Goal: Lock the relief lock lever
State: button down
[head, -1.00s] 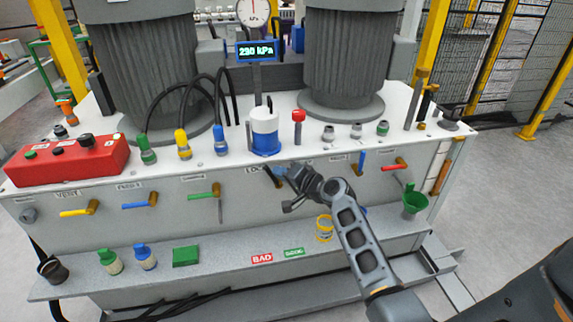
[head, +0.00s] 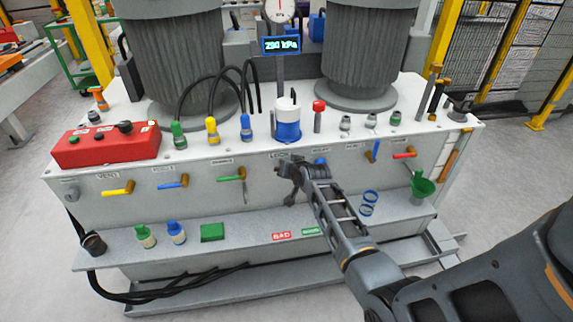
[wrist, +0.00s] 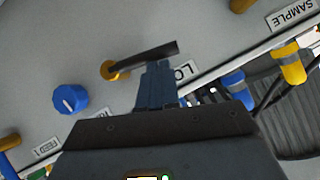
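The relief lock lever shows in the wrist view as a black handle (wrist: 147,58) on a brass hub, beside a partly hidden label starting "LO". The handle lies nearly level in that picture, slightly tilted. My gripper (wrist: 158,66) has its fingers close together, with the tips at the handle's lower edge. They look shut, with no part of the handle visible between them; whether they touch it is unclear. In the head view my gripper (head: 290,170) is at the panel front under the LOCK label and hides most of the lever.
A blue knob (wrist: 68,99) sits close to the lever. A green lever (head: 231,179) is to the left, and blue (head: 375,150) and red (head: 403,155) levers are to the right. A lower shelf holds a green block (head: 212,232) and blue rings (head: 369,197). The gauge display reads 290 kPa.

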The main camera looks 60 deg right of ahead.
jog(key=shift+w+a+f+b, duration=0.35)
jog(key=shift+w+f, duration=0.05)
jog(key=shift+f, duration=0.15)
jog(key=shift+a+f, duration=0.1)
jog(key=shift+f, duration=0.05)
dwell(0.3)
jog(key=s+a+r+p, duration=0.2)
jog(key=s+a+r, duration=0.4)
jog(key=r, duration=0.3)
jog(key=shift+a+r+p, duration=0.35)
jog(key=shift+r, duration=0.05)
dwell(0.5)
